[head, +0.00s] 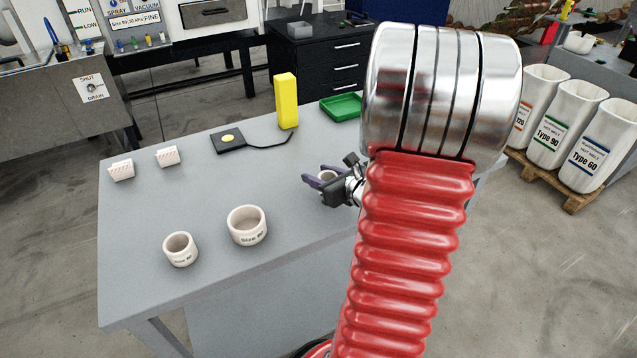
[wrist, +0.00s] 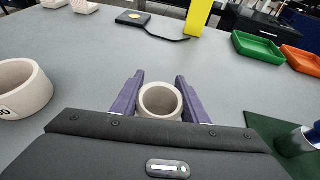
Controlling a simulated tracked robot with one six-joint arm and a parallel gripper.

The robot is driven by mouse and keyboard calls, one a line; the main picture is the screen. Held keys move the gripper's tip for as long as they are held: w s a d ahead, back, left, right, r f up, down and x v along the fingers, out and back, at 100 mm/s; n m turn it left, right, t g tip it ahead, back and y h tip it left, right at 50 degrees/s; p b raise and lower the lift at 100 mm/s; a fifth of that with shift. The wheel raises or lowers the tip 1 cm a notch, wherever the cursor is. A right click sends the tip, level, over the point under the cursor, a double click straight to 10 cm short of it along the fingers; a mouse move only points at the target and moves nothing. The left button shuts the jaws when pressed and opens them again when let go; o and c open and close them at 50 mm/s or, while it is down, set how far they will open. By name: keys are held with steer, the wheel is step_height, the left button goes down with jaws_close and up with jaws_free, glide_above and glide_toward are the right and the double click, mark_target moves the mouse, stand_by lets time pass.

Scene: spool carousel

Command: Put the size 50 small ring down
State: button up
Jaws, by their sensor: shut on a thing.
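My gripper (head: 318,176) reaches over the right part of the grey table with its purple fingers closed on a small cream ring (head: 327,175). In the wrist view, the small ring (wrist: 159,117) sits upright between the two fingers (wrist: 158,97), its opening facing up. Its label does not show. Its lower edge is hidden, so I cannot tell whether it touches the table. A larger cream ring (head: 248,228) stands to the left and nearer; it also shows in the wrist view (wrist: 22,98). Another cream ring (head: 180,251) stands farther left.
The grey table (head: 140,220) is clear around the ring. Behind stand a yellow block (head: 286,100), a black pad with a yellow disc (head: 228,142), a green tray (head: 341,106) and two small striped blocks (head: 121,170). An orange tray (wrist: 301,60) and dark green mat (wrist: 272,132) lie right.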

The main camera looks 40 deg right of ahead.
steer(key=shift+f, duration=1.25)
steer(key=shift+f, duration=0.15)
steer(key=o, duration=1)
steer(key=shift+r, duration=0.2)
